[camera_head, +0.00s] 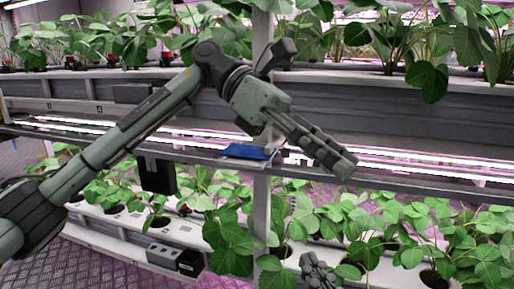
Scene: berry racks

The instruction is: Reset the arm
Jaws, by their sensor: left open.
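My left arm comes in from the left, bends above the middle of the view, and its gripper (335,157) points down to the right in front of the rack post and lower rail. It is open, seen nearly side-on, with nothing visible in it. My right gripper (318,271) shows only as a small dark part at the bottom edge, among the lower leaves. The rest of it is hidden or out of view, and its fingers cannot be made out.
A rack post (262,215) stands behind my left gripper. The upper trough (400,103) and lower white trough (185,232) hold leafy plants. A blue item (247,152) lies on the middle rail (420,184). Purple floor (75,265) shows at bottom left.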

